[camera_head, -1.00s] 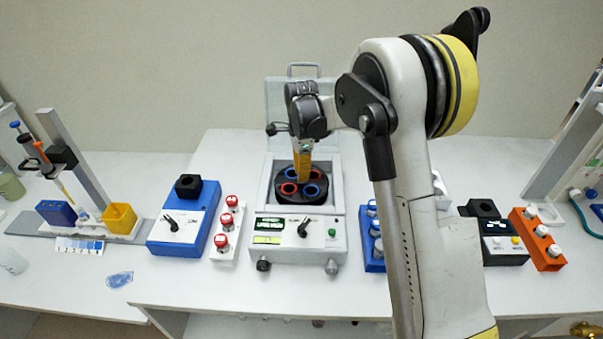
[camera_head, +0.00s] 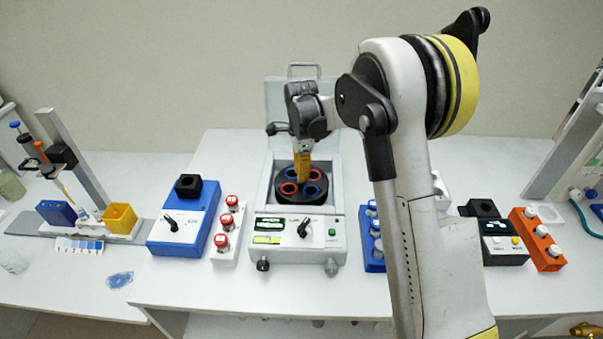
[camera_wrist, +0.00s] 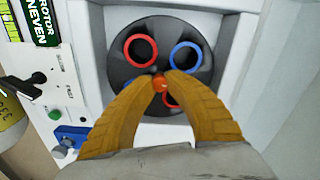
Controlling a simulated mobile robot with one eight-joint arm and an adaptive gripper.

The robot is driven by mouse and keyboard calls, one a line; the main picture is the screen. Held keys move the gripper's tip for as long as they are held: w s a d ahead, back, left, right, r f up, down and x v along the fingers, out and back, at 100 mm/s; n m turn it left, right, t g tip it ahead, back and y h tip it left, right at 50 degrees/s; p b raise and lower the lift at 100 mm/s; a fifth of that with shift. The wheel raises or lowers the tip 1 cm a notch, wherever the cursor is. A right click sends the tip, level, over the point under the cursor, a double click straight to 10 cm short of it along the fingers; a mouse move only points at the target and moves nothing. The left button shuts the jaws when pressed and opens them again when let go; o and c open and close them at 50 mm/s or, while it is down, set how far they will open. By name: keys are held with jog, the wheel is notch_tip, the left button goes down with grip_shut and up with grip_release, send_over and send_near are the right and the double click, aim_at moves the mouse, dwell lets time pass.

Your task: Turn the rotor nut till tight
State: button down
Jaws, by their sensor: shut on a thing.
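The centrifuge (camera_head: 340,216) stands open in the middle of the bench. Its dark round rotor (camera_head: 314,198) has red and blue ringed holes; the rotor also shows in the wrist view (camera_wrist: 122,68). My gripper (camera_head: 303,178) reaches down over the rotor's centre. In the wrist view, my yellow fingers (camera_wrist: 160,84) are closed on the small orange-red rotor nut (camera_wrist: 160,85) at the hub. The fingers hide the near part of the rotor. The display in the wrist view reads "ROTOR UNEVEN" (camera_wrist: 40,28).
The raised lid (camera_head: 278,92) stands behind the chamber. A blue device (camera_head: 184,222) and a white rack with red-capped tubes (camera_head: 226,240) stand to the left. A blue rack (camera_head: 372,240) stands close on the right. Chamber walls surround the rotor closely.

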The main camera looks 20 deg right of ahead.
jog(key=c, duration=1.3)
grip_release()
notch_tip(320, 180, up, 12)
